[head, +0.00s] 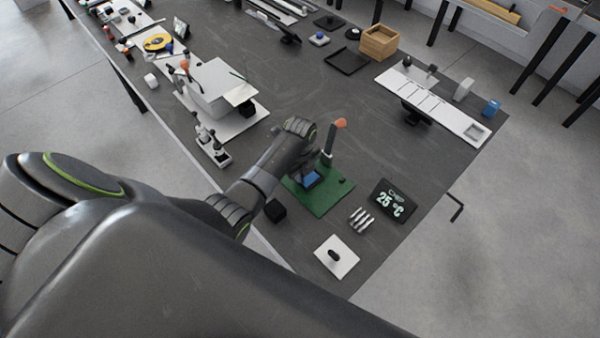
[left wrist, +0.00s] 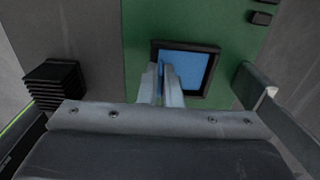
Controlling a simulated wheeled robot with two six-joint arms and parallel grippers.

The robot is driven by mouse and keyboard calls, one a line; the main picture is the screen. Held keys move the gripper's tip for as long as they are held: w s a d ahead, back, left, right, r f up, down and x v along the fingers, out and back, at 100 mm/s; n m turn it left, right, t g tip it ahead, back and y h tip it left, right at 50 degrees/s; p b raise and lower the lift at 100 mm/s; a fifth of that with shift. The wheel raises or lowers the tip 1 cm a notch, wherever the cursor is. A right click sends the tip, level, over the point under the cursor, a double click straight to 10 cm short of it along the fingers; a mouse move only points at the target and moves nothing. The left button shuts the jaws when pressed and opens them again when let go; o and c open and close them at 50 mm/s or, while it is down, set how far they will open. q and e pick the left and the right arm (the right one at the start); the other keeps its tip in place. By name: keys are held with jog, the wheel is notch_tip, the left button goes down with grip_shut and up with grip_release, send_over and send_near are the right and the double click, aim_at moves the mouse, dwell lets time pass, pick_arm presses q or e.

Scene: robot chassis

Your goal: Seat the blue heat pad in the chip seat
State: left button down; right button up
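The blue heat pad (left wrist: 187,70) lies within the square black frame of the chip seat (left wrist: 213,75) on a green board (left wrist: 140,30). It also shows in the head view as a small blue patch (head: 311,179) beside my left gripper. My left gripper's fingers (left wrist: 161,70) come down over the left edge of the frame and pad. They are close together, with a narrow strip of blue between them. I cannot tell whether they pinch part of the pad. The fingers hide the pad's left edge, so whether it sits fully flat there is unclear. My right gripper is not in view.
An orange-topped post (head: 338,125) stands at the board's far side. A black finned block (head: 275,210) is left of the board. Silver pieces (head: 361,218), a "25 °C" display (head: 393,200) and a white plate (head: 336,257) lie nearby. The grey table has free room beyond the board.

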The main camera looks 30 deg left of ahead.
pick_arm(q)
jog(key=shift+f, duration=0.1)
jog(key=c, duration=1.6)
grip_release()
jog(key=shift+r, duration=0.65)
notch_tip(320, 180, up, 11)
jog(key=shift+r+b, duration=0.1)
jog(key=shift+b, duration=0.2)
